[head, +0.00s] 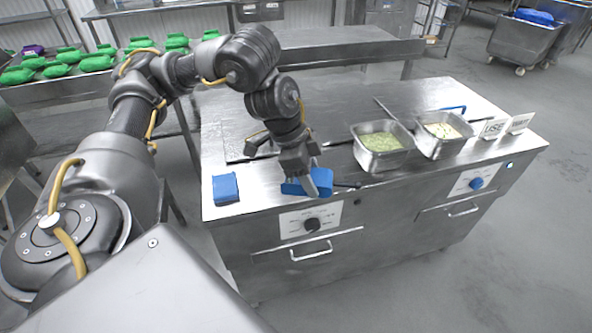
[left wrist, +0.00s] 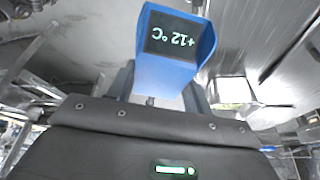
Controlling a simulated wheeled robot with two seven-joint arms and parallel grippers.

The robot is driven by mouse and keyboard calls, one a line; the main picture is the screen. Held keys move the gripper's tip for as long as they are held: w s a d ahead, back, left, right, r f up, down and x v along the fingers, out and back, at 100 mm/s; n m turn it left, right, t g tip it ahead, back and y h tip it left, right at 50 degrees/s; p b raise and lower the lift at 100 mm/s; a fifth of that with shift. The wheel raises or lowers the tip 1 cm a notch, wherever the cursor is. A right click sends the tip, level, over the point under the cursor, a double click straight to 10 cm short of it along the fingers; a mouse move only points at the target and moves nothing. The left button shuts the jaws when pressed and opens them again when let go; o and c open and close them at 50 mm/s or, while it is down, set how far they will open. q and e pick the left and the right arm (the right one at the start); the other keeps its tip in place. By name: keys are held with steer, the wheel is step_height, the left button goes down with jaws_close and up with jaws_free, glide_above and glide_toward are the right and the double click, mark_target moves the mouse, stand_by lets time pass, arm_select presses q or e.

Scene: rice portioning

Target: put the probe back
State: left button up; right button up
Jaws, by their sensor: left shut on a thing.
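The probe (head: 296,187) is a blue handheld unit. In the left wrist view its display (left wrist: 172,42) reads +12 °C, upside down. My left gripper (head: 311,178) is shut on the probe, over the front of the steel counter. A thin dark rod shows just right of the probe; I cannot tell whether it is the probe's tip. A separate blue block (head: 226,188) stands on the counter's front left corner, apart from the probe. I cannot tell whether the probe touches the counter. My right gripper is not in view.
Two steel pans, one with green contents (head: 382,143) and one with pale contents (head: 441,131), stand to the right on the counter (head: 330,105). Beside them are the USE card (head: 493,129) and another card (head: 520,123). Green bundles (head: 97,63) lie on a table behind left.

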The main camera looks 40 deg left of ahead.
arm_select(q)
steer(key=w+a+f, duration=0.2)
steer(key=a+f, duration=0.1)
steer(key=w+a+f+b, duration=0.1)
steer(key=w+a+f, duration=0.2)
steer(key=a, duration=0.1)
steer(key=w+a+f, duration=0.3)
steer(key=shift+w+a+f+b, duration=0.15)
steer(key=shift+w+b, duration=0.1)
steer(key=shift+b, duration=0.05)
steer(key=shift+f, duration=0.2)
step_height(320, 180, down, 3)
steer(key=shift+w+a, duration=0.15)
steer(key=shift+f, duration=0.1)
steer(key=shift+f, duration=0.1)
steer(key=o, duration=1)
steer(key=shift+c, duration=0.2)
